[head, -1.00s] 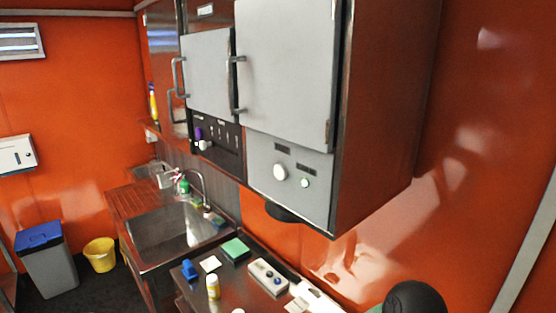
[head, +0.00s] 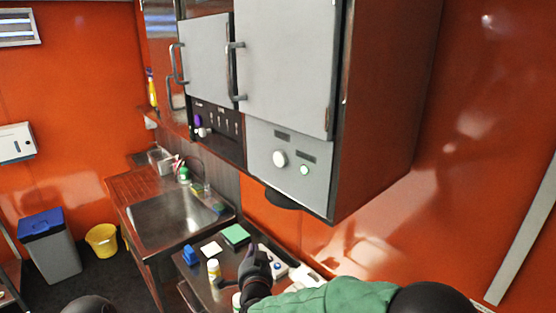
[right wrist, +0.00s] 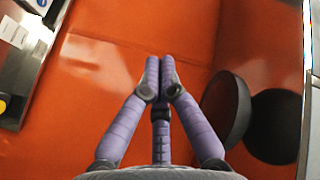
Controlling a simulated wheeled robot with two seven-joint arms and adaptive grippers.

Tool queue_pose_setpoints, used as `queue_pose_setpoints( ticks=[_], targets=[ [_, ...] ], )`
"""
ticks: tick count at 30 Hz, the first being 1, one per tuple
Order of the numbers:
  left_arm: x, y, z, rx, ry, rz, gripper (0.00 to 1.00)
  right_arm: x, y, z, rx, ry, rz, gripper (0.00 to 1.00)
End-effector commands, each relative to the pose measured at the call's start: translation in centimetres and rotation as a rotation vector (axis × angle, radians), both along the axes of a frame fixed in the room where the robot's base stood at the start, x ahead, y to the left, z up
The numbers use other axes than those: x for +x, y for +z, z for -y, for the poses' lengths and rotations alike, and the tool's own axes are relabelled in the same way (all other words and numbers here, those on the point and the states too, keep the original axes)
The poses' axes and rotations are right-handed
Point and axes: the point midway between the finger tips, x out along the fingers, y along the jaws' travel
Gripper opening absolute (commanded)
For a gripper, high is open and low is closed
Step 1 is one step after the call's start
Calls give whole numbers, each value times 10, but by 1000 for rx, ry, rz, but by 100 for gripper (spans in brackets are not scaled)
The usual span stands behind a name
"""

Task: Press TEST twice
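No label reading TEST is legible in either view. A small white device (head: 279,271) with dark buttons lies on the dark counter, partly hidden behind my right gripper. A grey panel (head: 262,172) under the wall cabinet carries a white knob (head: 280,159) and a small green-lit round button (head: 304,170). My right gripper (head: 252,252) overlaps the counter beside the white device; I cannot tell whether it touches. In the right wrist view its purple fingers (right wrist: 160,68) are together, with nothing between them. My left gripper is not in view.
On the counter are a blue object (head: 190,255), a white card (head: 211,248), a green sponge-like block (head: 235,235) and a yellow-labelled bottle (head: 214,270). A sink (head: 172,221) lies left. The cabinet (head: 285,60) overhangs the counter's back.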

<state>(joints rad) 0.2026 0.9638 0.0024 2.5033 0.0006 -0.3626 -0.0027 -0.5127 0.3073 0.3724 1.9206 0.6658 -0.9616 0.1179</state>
Motion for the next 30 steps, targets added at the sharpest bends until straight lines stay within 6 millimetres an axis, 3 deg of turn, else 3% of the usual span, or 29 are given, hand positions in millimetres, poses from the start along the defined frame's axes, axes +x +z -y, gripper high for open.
queue_pose_setpoints(
  ticks=[1, 8, 18, 24, 30],
  targets=[
    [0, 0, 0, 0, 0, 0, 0, -3, 24, -7, 29, -9, 41, 0],
    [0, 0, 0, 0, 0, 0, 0, -24, 117, -27, 174, -60, 195, 0],
    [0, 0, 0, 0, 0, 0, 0, -83, 241, -40, 436, -129, 371, 0],
    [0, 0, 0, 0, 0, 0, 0, -113, 283, -38, 552, -156, 419, 0],
    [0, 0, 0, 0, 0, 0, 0, -124, 296, -36, 597, -166, 433, 0]
  ],
)
